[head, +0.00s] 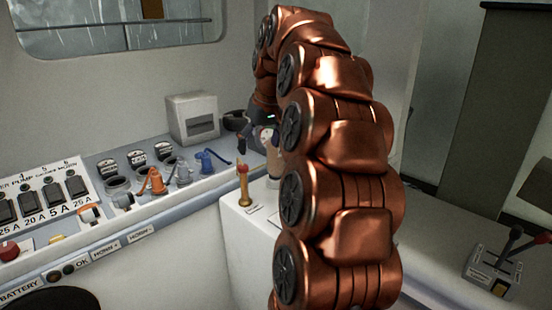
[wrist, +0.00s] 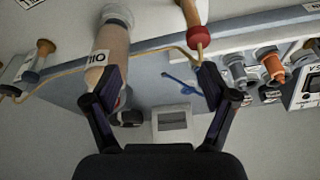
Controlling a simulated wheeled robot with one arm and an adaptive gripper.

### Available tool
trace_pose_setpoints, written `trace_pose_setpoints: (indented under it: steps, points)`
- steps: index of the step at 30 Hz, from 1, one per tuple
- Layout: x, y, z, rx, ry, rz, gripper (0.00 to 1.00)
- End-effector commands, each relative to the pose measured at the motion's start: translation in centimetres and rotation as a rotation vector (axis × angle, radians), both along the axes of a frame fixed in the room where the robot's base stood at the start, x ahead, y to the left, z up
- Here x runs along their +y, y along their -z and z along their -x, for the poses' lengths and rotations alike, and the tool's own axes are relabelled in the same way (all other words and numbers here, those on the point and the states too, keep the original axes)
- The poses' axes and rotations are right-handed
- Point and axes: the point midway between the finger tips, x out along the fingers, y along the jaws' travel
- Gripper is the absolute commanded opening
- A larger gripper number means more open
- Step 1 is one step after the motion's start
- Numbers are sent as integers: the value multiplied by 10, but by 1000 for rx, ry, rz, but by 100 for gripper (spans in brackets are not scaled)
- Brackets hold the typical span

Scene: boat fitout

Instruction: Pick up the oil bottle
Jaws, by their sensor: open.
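The oil bottle (wrist: 116,45), tan with a white "OIL" label, is at the upper left of the wrist view, which looks inverted. Part of it lies behind my left finger. My gripper (wrist: 155,72) is open, with clear space between its fingers. The bottle is in line with the left finger, not centred between the two; I cannot tell whether they touch. In the head view a tan part of the bottle (head: 273,160) shows beside my copper arm, which hides the rest. My dark gripper (head: 253,140) is partly visible there.
A brass lever with a red knob (head: 243,172) stands left of the bottle; its red part (wrist: 199,34) is near my right finger in the wrist view. A console with switches and valves (head: 155,182) runs left. A white box (head: 192,118) stands behind. A throttle unit (head: 497,268) is at right.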

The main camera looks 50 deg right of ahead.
Motion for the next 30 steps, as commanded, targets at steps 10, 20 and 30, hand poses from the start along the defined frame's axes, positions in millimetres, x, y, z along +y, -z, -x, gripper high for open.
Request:
trace_pose_setpoints:
  steps: [10, 20, 30]
  points:
    - [-74, -19, 5, -52, 83, 38, 84]
    - [-78, -5, 0, -52, 85, 40, 84]
    - [-78, 7, -4, -53, 85, 40, 84]
